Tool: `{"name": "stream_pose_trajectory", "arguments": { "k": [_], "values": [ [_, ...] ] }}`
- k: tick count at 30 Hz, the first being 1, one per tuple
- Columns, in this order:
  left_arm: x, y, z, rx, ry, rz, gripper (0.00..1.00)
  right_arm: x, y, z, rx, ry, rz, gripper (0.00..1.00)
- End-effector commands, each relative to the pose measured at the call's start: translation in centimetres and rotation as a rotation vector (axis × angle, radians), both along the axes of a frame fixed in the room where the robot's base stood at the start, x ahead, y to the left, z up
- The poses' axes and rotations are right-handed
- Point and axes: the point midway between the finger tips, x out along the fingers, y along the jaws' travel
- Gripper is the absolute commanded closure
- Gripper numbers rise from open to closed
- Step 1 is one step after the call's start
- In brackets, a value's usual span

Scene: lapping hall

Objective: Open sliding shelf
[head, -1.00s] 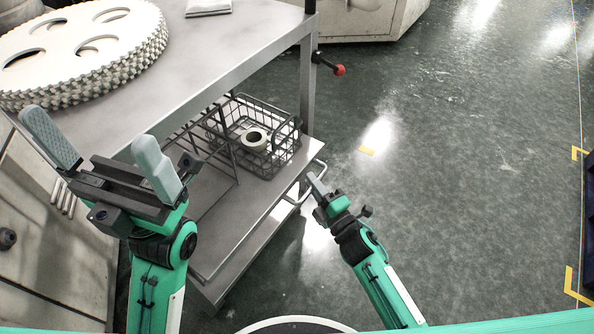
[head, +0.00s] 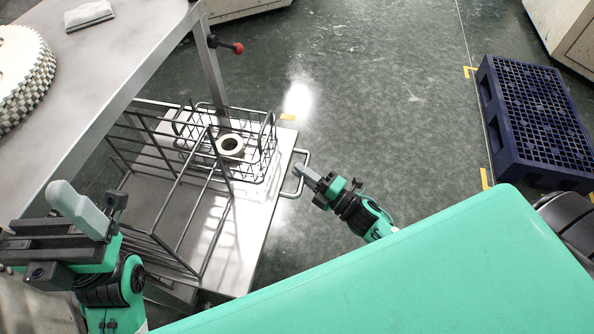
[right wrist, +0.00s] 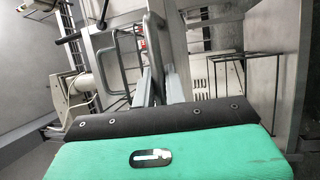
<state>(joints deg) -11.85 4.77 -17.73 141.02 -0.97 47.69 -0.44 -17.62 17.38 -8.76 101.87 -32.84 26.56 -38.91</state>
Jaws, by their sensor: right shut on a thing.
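The sliding shelf (head: 247,262) is a light metal board low beside the table. In the head view it stands well out from under the tabletop, toward the right. Its bent bar handle (head: 299,186) is on the right edge. My right gripper (head: 307,173) is shut on this handle; its fingers partly hide the bar. The fingers also show in the right wrist view (right wrist: 162,88), close together. My left gripper (head: 80,212) is at the lower left, away from the shelf.
The metal table (head: 105,75) carries toothed discs (head: 30,80). A red-knobbed lever (head: 237,48) sticks out from its leg. A blue pallet (head: 535,115) lies at right. Open floor lies between.

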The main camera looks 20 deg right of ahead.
Motion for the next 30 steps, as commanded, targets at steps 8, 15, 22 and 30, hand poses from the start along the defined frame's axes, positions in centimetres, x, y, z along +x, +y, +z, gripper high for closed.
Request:
{"name": "stream_pose_trajectory", "arguments": {
  "k": [8, 15, 22, 30],
  "values": [
    [0.0, 0.0, -0.1, 0.001, 0.002, 0.000, 0.00, 0.0, 0.0, -0.1, -0.001, 0.001, 0.001, 1.00],
    [0.0, 0.0, -0.1, 0.002, 0.003, 0.000, 0.00, 0.0, 0.0, 0.0, -0.001, 0.001, 0.000, 0.66],
    [-0.1, 0.0, 0.0, 0.002, 0.001, 0.000, 0.00, -0.2, -0.1, -0.1, -0.001, 0.001, 0.000, 0.66],
    [-0.1, 0.0, 0.1, 0.003, 0.002, -0.001, 0.00, -3.4, -2.1, -0.9, -0.002, 0.005, 0.000, 0.66]
  ]
}}
